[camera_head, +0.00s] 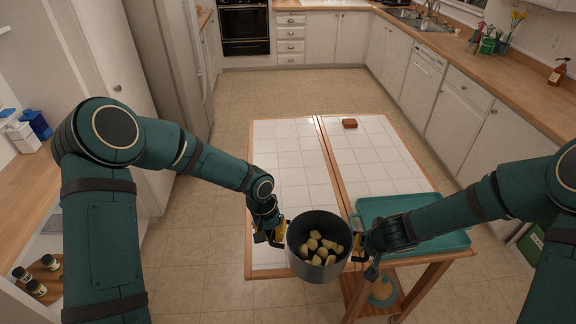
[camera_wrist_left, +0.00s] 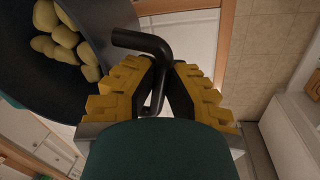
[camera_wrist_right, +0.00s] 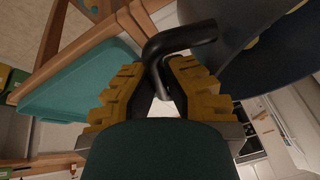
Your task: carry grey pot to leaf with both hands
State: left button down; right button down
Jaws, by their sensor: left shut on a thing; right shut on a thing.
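The grey pot (camera_head: 296,262) holds several pale potato-like pieces and hangs upright at the table's near edge. It also shows at the upper left of the left wrist view (camera_wrist_left: 60,95) and the upper right of the right wrist view (camera_wrist_right: 245,75). My left gripper (camera_head: 282,236) is shut on its left black handle (camera_wrist_left: 150,42). My right gripper (camera_head: 358,244) is shut on its right black handle (camera_wrist_right: 178,40). The white-tiled table top has a left section (camera_head: 290,160) and a right section (camera_head: 375,155), split by a wooden strip; I cannot tell which is the leaf.
A teal tray (camera_head: 400,204) lies on the right section, partly under my right arm. A small red-brown block (camera_head: 349,124) sits at the far end. Most tiles between are clear. A lower shelf (camera_head: 358,296) holds a round item. Counters (camera_head: 500,85) line the right side.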

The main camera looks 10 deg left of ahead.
aim_at(287, 193)
jog(key=i+j, duration=0.3)
jog(key=i, duration=0.15)
jog(key=i+j, duration=0.25)
jog(key=i, duration=0.25)
